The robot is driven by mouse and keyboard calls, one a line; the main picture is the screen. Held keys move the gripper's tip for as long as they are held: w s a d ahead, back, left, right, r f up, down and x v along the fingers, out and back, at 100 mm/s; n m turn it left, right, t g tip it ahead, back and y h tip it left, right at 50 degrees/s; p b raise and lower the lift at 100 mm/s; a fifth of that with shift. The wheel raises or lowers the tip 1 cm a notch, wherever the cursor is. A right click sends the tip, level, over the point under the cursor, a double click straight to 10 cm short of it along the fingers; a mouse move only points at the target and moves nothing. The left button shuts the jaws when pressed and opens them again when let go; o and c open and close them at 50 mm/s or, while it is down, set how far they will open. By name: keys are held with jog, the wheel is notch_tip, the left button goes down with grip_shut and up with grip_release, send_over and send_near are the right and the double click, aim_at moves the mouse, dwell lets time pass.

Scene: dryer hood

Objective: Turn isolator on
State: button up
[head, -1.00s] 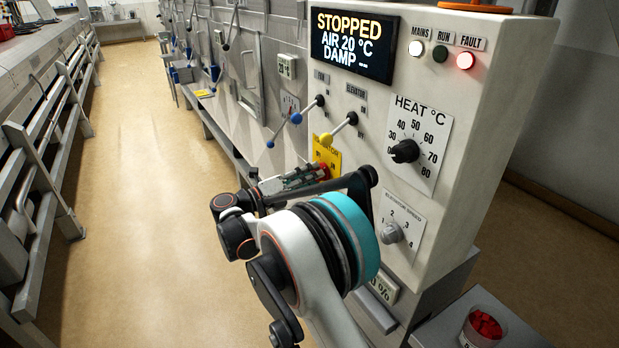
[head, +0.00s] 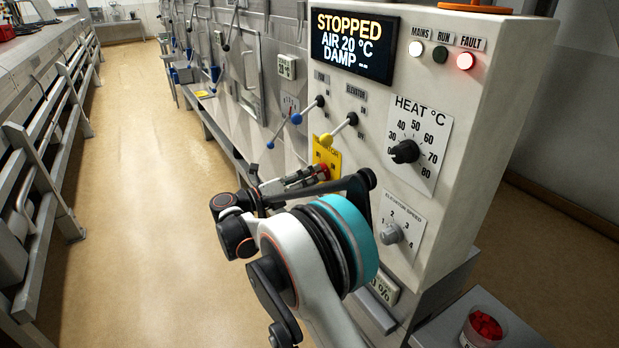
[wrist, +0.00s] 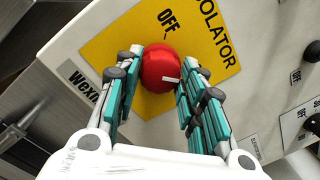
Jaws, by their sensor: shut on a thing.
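The isolator is a red round knob (wrist: 160,68) on a yellow plate (wrist: 110,45) marked ISOLATOR, with OFF printed beside it in the wrist view. A short white mark shows on the knob's face. In the head view the yellow plate (head: 326,152) sits low on the left of the control panel. My gripper (head: 318,172) is at its lower part, and a bit of the red knob (head: 323,170) shows there; my arm hides the rest.
The panel display (head: 352,45) reads STOPPED, AIR 20 °C, DAMP. The MAINS lamp (head: 416,49) is white and the FAULT lamp (head: 465,61) glows red. Blue (head: 296,118) and yellow (head: 326,139) ball-ended levers stick out just above the isolator. The aisle floor (head: 140,200) is clear.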

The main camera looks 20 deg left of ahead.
jog(key=o, duration=1)
jog(key=shift+f, duration=0.1)
jog(key=shift+o, duration=0.2)
jog(key=v, duration=1.2)
jog(key=shift+w, duration=0.15)
